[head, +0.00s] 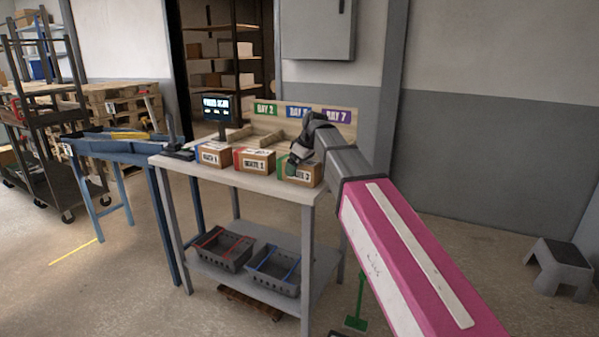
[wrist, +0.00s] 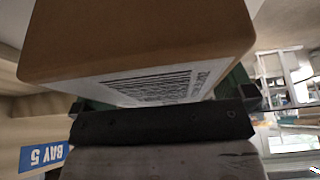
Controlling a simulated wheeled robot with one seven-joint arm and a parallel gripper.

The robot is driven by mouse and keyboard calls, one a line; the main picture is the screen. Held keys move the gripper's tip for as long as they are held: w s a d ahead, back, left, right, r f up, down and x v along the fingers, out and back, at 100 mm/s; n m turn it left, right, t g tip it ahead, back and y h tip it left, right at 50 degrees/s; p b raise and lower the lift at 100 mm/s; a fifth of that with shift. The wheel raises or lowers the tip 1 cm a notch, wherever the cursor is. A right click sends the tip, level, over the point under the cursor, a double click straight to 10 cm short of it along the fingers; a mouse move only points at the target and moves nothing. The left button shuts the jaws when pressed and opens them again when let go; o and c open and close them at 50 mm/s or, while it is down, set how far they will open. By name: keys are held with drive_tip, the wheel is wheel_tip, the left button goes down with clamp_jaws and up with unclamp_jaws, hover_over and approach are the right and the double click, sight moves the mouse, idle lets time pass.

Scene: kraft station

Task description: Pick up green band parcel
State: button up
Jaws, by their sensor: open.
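The green band parcel (head: 310,177) is a brown box with a white label. It stands at the right front of the grey table (head: 235,178) in the head view. My gripper (head: 295,160) is open and reaches over its top left part, hiding some of it. In the wrist view, the brown box (wrist: 140,40) fills the top of the picture, close to the gripper, with its label and a little green showing. The finger pads are mostly hidden there, so contact cannot be told.
A red band parcel (head: 254,161) stands close on the left, with a blue band parcel (head: 213,155) beyond it. A screen (head: 216,108) and a board with bay signs (head: 265,108) stand behind. Baskets (head: 221,250) sit on the lower shelf.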

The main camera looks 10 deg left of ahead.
drive_tip(key=shift+f, duration=0.15)
drive_tip(key=c, duration=1.1)
